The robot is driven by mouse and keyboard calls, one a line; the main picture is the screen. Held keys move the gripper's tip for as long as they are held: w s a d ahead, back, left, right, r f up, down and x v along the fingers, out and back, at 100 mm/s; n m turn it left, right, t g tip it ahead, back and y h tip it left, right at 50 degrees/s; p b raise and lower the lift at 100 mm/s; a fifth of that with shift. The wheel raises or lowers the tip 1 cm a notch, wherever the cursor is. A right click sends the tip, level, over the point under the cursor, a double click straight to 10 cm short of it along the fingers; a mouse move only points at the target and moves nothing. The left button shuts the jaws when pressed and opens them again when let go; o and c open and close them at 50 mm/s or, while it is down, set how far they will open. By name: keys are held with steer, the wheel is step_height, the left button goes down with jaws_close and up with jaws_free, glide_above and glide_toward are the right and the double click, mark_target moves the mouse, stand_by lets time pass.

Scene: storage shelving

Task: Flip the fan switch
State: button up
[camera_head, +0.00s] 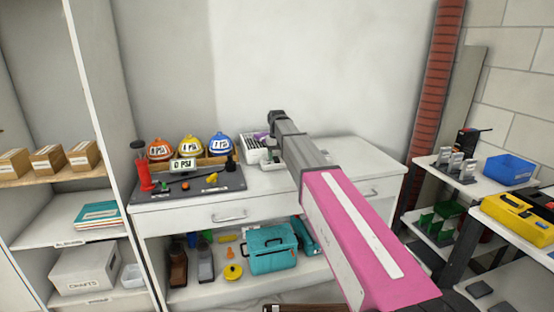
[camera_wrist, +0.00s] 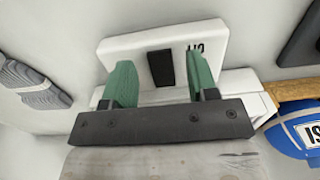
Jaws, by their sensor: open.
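In the wrist view, a white box with a flat face (camera_wrist: 120,50) carries a black rocker-like switch (camera_wrist: 161,69) in its middle. Dark lettering beside the switch is too small to read surely. My gripper (camera_wrist: 161,62) has its two green fingers apart, one on each side of the black switch, with nothing between them. Whether a fingertip touches the white face cannot be told. In the head view, the dark end of my arm (camera_head: 276,117) is over the back of the white counter. The switch cannot be made out there.
A blue domed item (camera_wrist: 302,126) is close by at right in the wrist view. Shelves with boxes (camera_head: 82,157) stand left; a blue bin (camera_head: 510,169) stands right.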

steer(key=shift+f, duration=0.55)
steer(key=c, duration=0.9)
steer(key=shift+w+a+r+g, duration=0.15)
steer(key=shift+w+g, duration=0.25)
steer(key=shift+g, duration=0.4)
steer(key=shift+g+h, duration=0.5)
steer(key=shift+g, duration=0.3)
steer(key=o, duration=0.9)
